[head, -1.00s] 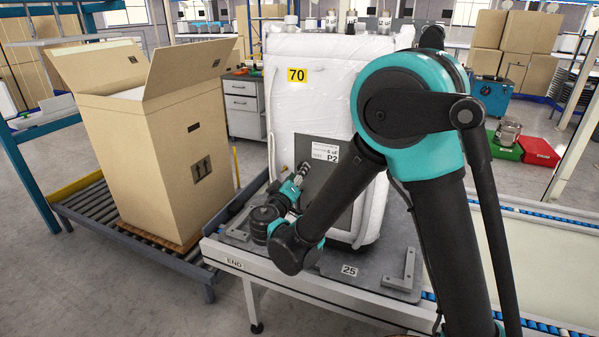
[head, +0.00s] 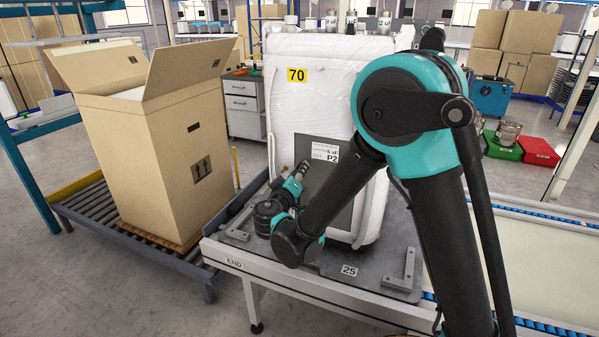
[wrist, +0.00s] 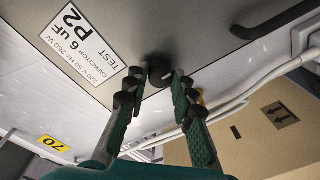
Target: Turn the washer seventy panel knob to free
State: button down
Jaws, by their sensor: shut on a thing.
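Washer seventy (head: 340,80) is wrapped in white film, with a yellow "70" label, and stands upright on a grey pallet plate. Its grey panel (head: 330,190) carries a white sticker marked P2. In the wrist view the round black knob (wrist: 161,72) sits on the panel, beside the sticker (wrist: 84,47). My gripper (wrist: 159,80) has one finger on each side of the knob and is shut on it. In the head view my gripper (head: 302,171) is at the panel's left edge, and the knob cannot be made out there. The knob's pointer and markings are not readable.
A tall open cardboard box (head: 155,150) stands on a roller conveyor left of the washer. Metal brackets (head: 402,270) stand on the plate. In the wrist view a white pipe (wrist: 220,112) and a dark handle (wrist: 277,20) lie close to the fingers.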

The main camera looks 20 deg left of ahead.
jog(key=shift+n, duration=0.5)
jog(key=shift+a+n+g+h, duration=0.1)
jog(key=shift+n+g+h, duration=0.2)
jog(key=shift+n, duration=3.65)
jog(key=shift+a+n+g+h, duration=0.1)
jog(key=shift+n+g+h, duration=0.15)
jog(key=shift+n, duration=3.7)
jog(key=c, duration=1.3)
grip_release()
jog(key=shift+o, duration=0.2)
